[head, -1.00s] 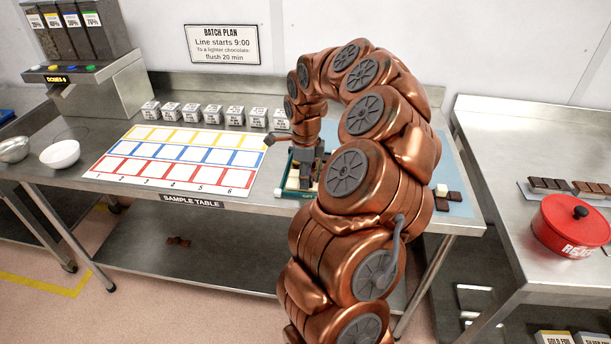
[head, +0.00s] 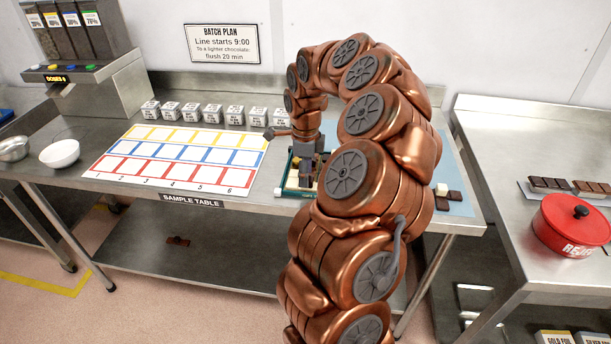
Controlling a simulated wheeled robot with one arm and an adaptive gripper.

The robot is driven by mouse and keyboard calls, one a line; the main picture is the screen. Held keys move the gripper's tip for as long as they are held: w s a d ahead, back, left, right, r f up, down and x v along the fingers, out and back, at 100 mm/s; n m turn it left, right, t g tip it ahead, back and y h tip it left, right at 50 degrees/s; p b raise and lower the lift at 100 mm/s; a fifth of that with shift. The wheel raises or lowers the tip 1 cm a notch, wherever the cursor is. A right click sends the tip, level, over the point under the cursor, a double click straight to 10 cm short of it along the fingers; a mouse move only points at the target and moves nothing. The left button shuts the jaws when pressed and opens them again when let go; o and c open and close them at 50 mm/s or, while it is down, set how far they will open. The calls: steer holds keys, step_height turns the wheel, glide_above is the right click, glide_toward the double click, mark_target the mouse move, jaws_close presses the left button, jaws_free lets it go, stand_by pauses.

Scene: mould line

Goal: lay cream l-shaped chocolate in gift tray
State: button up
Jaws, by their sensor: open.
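The green gift tray (head: 283,191) stands on the sample table, partly hidden behind my arm. Several cream and brown pieces show inside it. My gripper (head: 305,178) points down over the tray and is open, its fingertips at or just above the pieces. I cannot tell which piece in the tray is the cream L-shaped chocolate. A cream piece (head: 441,189) lies with dark brown pieces (head: 455,197) on the blue mat, right of my arm; its full shape is hidden or too small to tell.
A sheet with yellow, blue and red squares (head: 130,181) lies left of the tray, with several labelled white cubes (head: 212,114) behind it. A white bowl (head: 60,154) stands far left. A red pot (head: 575,225) stands on the right-hand table.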

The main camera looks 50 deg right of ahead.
step_height(320, 180, up, 11)
steer(key=b, duration=0.2)
steer(key=a+r+n, duration=0.2)
steer(key=a+n, duration=0.6)
steer(key=a, duration=0.5)
steer(key=s+a+f+n, duration=0.4)
steer(key=s+a+n, duration=0.95)
steer(key=a, duration=0.25)
steer(key=s+a+f+n+g, duration=0.1)
steer(key=s+f+n, duration=0.2)
steer(key=s, duration=0.2)
steer(key=s+a+f+n, duration=0.2)
steer(key=s+f+n, duration=0.1)
steer(key=s+n, duration=0.1)
steer(key=shift+s+a+g, duration=0.3)
steer(key=shift+s+g, duration=0.1)
steer(key=shift+s, duration=0.25)
steer(key=shift+n, duration=0.25)
steer(key=shift+r, duration=0.15)
